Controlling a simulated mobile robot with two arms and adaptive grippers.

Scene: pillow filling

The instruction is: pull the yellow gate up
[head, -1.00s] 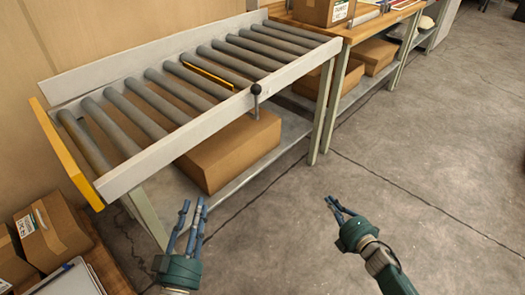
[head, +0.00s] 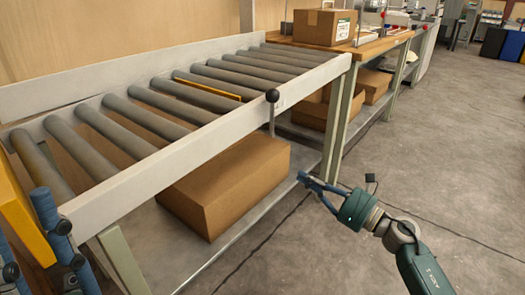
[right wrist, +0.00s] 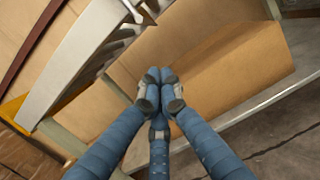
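A thin yellow strip (head: 208,88), which looks like the gate, lies low between the rollers of the conveyor (head: 150,160). A lever with a black knob (head: 272,96) stands at the conveyor's near rail. A yellow end plate (head: 22,215) is at the conveyor's left end. My left gripper (head: 45,235) is in front of this plate at the lower left, its blue fingers apart and partly cut off. My right gripper (head: 305,180) is low, in front of the conveyor and below the lever. Its fingertips meet, empty, in the right wrist view (right wrist: 160,95).
A cardboard box (head: 228,187) sits on the shelf under the conveyor. A wooden bench (head: 375,43) with another box (head: 322,27) stands beyond it. Open concrete floor (head: 440,150) lies to the right.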

